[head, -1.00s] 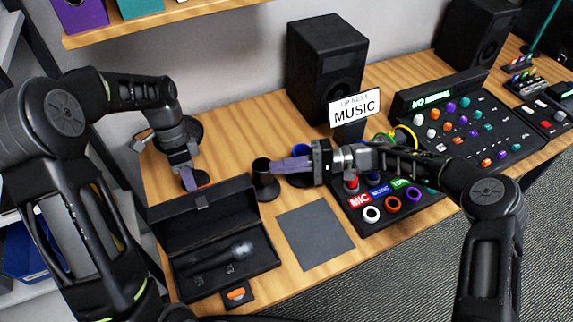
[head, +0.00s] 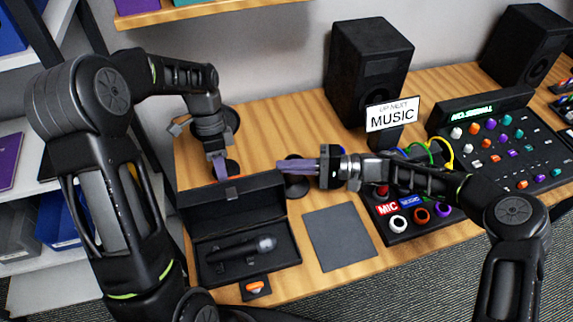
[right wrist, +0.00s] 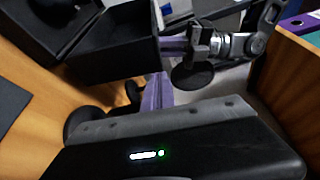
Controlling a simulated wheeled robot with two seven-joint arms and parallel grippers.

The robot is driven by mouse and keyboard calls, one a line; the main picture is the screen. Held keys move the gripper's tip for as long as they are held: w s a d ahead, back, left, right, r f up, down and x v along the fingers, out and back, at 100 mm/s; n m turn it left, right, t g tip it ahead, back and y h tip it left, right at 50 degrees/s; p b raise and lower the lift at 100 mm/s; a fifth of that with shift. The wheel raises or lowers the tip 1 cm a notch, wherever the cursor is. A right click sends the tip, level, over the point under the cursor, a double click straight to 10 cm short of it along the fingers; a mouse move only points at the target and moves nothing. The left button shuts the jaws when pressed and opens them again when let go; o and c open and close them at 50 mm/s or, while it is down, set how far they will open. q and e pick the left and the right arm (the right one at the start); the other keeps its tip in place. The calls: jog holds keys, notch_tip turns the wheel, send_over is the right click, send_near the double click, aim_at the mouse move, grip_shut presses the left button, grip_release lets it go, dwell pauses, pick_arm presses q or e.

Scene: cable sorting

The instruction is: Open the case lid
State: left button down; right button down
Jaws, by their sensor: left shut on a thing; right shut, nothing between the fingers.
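The black case (head: 247,272) stands open on the wooden table, its lid (head: 225,212) raised at the back. A dark microphone (head: 235,250) lies inside. My left gripper (head: 222,174) points down at the lid's top edge and is shut on the lid; its fingertips are partly hidden. It also shows beside the lid in the right wrist view (right wrist: 175,45). My right gripper (head: 285,164) is shut and empty, its purple fingers pointing left close to the lid's right corner. Its fingers show in the right wrist view (right wrist: 157,95).
A dark stand (head: 297,185) is under my right fingers. A grey mat (head: 340,238) lies right of the case, and a small orange-topped piece (head: 255,287) in front. A speaker (head: 370,65), a MUSIC sign (head: 392,115) and a mixer (head: 500,145) stand to the right.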

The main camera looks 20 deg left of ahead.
pick_arm(q)
jog(key=shift+w+a+f, duration=0.15)
jog(key=shift+w+a, duration=0.05)
jog(key=shift+a, duration=0.25)
pick_arm(e)
jog(key=shift+s+d+n+g, duration=0.1)
jog(key=shift+s+n+g, duration=0.25)
jog(key=shift+s, duration=0.25)
pick_arm(q)
jog(key=c, duration=1.7)
grip_release()
jog(key=shift+w+d, duration=0.1)
jog(key=shift+d, duration=0.05)
jog(key=shift+o, duration=1.1)
jog(key=shift+d, duration=0.1)
jog(key=shift+d, duration=0.1)
